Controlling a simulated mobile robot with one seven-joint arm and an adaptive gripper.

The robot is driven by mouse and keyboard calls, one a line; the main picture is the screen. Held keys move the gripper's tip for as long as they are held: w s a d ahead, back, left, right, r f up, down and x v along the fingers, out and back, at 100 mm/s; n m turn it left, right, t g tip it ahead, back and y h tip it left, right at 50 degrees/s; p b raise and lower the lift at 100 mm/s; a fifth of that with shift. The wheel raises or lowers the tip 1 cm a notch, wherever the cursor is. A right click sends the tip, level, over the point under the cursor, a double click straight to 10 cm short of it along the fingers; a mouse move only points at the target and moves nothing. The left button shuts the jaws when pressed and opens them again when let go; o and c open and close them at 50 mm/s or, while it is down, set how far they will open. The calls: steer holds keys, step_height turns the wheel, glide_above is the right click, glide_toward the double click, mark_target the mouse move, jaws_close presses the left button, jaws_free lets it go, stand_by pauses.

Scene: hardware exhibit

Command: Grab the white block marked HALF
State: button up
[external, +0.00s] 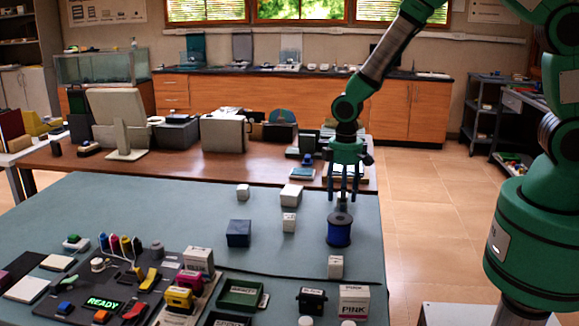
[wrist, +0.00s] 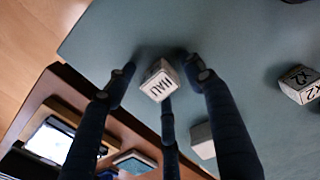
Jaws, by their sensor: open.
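The white block (wrist: 160,84) has dark lettering that reads like HAL, with the end of the word unclear. In the wrist view it sits tilted between the fingers of my gripper (wrist: 160,76). My gripper has three dark fingers, open and spread around the block, with visible gaps at the sides. In the external view my gripper (external: 343,192) points down over the right part of the teal table, just behind a blue spool (external: 339,231). The block there is mostly hidden by the fingers and spool.
A white block marked X2 (wrist: 300,85) and a plain-looking white block (wrist: 203,140) lie nearby. A dark blue cube (external: 239,233) and another white block (external: 336,267) stand on the teal table (external: 130,205). A wooden table (external: 180,168) adjoins behind.

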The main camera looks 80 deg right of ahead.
steer(key=c, duration=1.2)
steer(key=shift+r, duration=0.15)
steer(key=shift+r, duration=0.55)
step_height(320, 180, up, 2)
steer(key=shift+r+p, duration=0.1)
steer(key=shift+p, duration=0.55)
steer(key=s+a, duration=0.1)
steer(key=s, duration=0.4)
steer(key=s+r+p, duration=0.1)
steer(key=s, duration=0.4)
steer(key=s+a+p, duration=0.1)
steer(key=s, duration=0.4)
steer(key=shift+s+a+r, duration=0.2)
steer(key=shift+s+a, duration=0.15)
steer(key=shift+s, duration=0.05)
